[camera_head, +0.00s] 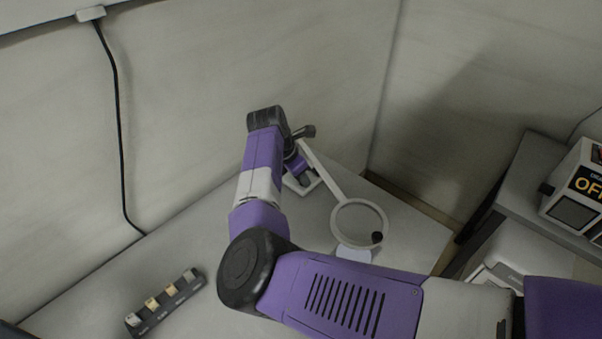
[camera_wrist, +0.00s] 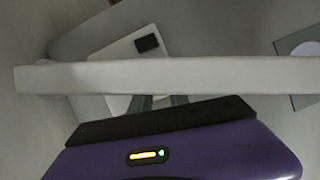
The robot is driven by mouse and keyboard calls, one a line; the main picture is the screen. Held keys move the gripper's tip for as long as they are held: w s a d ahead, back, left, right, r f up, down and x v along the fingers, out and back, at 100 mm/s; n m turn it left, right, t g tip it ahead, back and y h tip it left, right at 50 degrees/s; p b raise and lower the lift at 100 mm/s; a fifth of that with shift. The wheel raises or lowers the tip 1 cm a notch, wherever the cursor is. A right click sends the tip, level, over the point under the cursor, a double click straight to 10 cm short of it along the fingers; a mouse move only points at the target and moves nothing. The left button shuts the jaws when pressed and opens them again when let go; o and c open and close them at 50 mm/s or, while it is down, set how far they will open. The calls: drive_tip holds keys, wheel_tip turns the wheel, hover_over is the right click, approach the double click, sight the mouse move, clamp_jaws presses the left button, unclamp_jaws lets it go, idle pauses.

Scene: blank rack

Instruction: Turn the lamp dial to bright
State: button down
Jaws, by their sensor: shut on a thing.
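My gripper (camera_head: 305,179) is low at the base, partly hidden by my wrist. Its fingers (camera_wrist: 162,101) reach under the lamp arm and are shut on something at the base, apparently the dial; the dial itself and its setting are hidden.
A dark strip with several small blocks (camera_head: 163,302) lies on the desk at lower left. A black cable (camera_head: 118,120) hangs down the wall. A white box marked "OFF" (camera_head: 578,190) stands on a grey unit at right. The lamp arm passes close above my fingers.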

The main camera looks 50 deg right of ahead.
drive_tip(key=c, duration=1.3)
unclamp_jaws()
drive_tip(key=shift+o, duration=0.2)
drive_tip(key=b+v, duration=0.1)
drive_tip(key=v, duration=0.6)
drive_tip(key=shift+a+r, duration=0.2)
drive_tip(key=shift+r, duration=0.15)
drive_tip(key=shift+f, duration=0.1)
